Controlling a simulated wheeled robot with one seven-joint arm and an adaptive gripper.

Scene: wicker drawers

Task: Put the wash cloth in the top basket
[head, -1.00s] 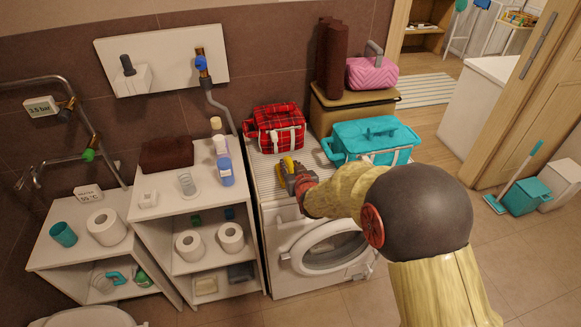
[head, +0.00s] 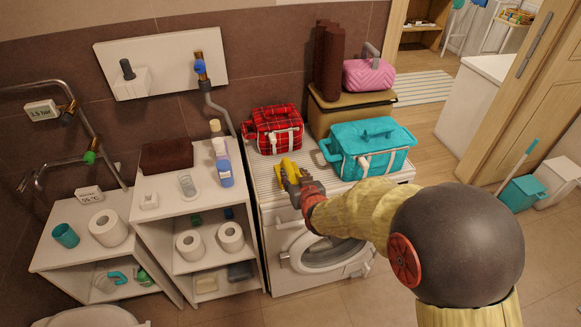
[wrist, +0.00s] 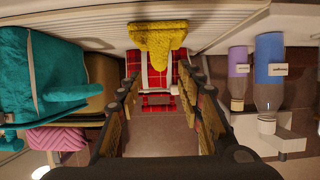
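A crumpled yellow cloth (head: 289,167), likely the wash cloth, lies on the ridged white top of the washing machine (head: 275,200). It also shows in the wrist view (wrist: 158,40), near the upper edge and ahead of my fingers. My gripper (head: 290,179) is low over the machine's front edge, right at the cloth in the head view. In the wrist view my gripper (wrist: 162,90) has its two fingers spread, with nothing between them. I cannot make out contact with the cloth. No basket is clearly identifiable as the top basket.
A red plaid bag (head: 274,130) stands behind the cloth, and a teal bag (head: 368,150) stands to its right. A pink bag (head: 369,74) sits on a brown box (head: 350,108). A white shelf (head: 180,190) with bottles stands left. Open floor lies right.

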